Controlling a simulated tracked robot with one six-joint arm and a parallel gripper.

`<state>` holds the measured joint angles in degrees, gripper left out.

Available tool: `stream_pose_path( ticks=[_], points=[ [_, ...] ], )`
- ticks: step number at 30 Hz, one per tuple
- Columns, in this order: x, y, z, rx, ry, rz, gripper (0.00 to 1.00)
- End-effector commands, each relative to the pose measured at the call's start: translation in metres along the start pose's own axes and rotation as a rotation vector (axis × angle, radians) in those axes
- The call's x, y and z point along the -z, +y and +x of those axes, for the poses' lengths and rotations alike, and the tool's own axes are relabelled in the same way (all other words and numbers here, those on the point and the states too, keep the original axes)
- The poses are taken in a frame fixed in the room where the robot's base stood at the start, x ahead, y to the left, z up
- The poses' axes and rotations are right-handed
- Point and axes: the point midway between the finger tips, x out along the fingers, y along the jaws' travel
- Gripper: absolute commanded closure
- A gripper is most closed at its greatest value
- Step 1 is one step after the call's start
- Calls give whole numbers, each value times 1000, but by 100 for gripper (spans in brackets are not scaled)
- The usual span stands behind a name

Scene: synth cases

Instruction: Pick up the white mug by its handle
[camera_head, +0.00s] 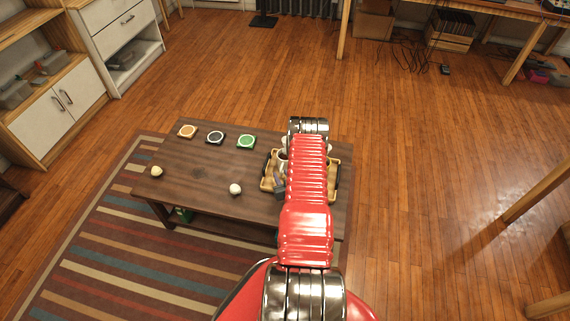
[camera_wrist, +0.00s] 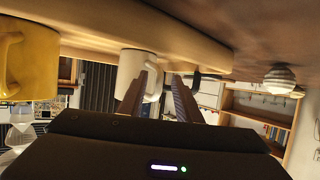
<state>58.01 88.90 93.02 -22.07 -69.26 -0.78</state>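The wrist view looks upside down, with the table at the top. In it the white mug (camera_wrist: 131,66) stands at the tray (camera_wrist: 190,47), partly hidden behind my gripper (camera_wrist: 160,82). The two dark fingers are apart, and the gripper is open. The left finger overlaps the mug's body. A pale part that looks like the handle shows between the fingers; I cannot tell if they touch it. In the head view my red arm covers most of the wooden tray (camera_head: 265,185) and hides most of the mug.
A yellow mug (camera_wrist: 35,62) is at the left in the wrist view. A white ball (camera_head: 235,188) and a cream ball (camera_head: 156,171) lie on the table (camera_head: 190,185).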

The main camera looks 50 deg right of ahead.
Motion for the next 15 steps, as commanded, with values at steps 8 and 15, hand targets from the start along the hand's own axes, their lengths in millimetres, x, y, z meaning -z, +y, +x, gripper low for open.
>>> stream_pose_path(
  ticks=[8,15],
  points=[
    [0,0,0,0,0,0,72],
    [0,0,0,0,0,0,89]
  ],
)
